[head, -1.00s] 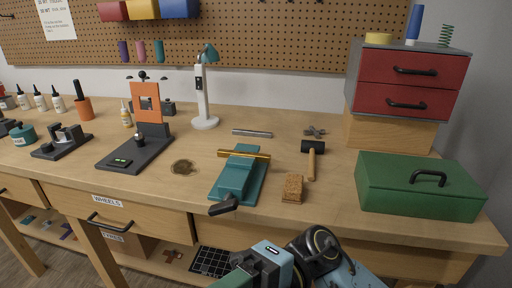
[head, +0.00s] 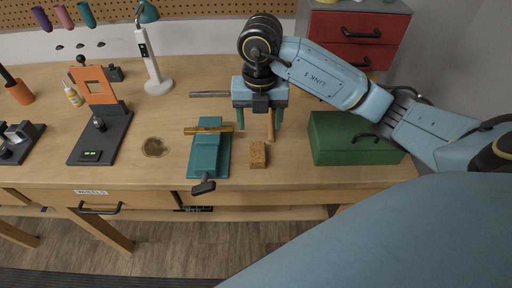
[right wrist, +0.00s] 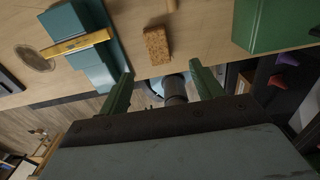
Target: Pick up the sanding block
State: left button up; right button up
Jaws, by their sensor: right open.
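The sanding block (head: 258,154), a small brown cork-like block, lies on the bench near its front edge, right of the teal vise. It also shows in the right wrist view (right wrist: 157,45), just beyond the fingertips and roughly between their lines. My right gripper (head: 261,120) is open and empty, with its two green fingers apart over the bench, behind the block in the head view. The fingers also show in the right wrist view (right wrist: 162,70). The gripper does not touch the block. My left gripper is not in view.
The teal vise (head: 205,155) with a brass bar (head: 205,130) stands left of the block. A hammer's wooden handle (head: 270,126) shows between my right fingers; its head is hidden. A green toolbox (head: 340,145) stands to the right.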

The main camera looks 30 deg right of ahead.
send_over(258, 151)
notch_tip(258, 151, down, 5)
jog(key=shift+s+d+f, duration=0.1)
jog(key=shift+d+f, duration=0.05)
jog(key=shift+f, duration=3.2)
jog(key=c, duration=1.1)
jog(key=shift+o, duration=0.2)
notch_tip(258, 151, up, 10)
jog(key=shift+r, duration=0.1)
jog(key=o, duration=0.4)
jog(key=shift+a, duration=0.2)
jog(key=c, duration=0.3)
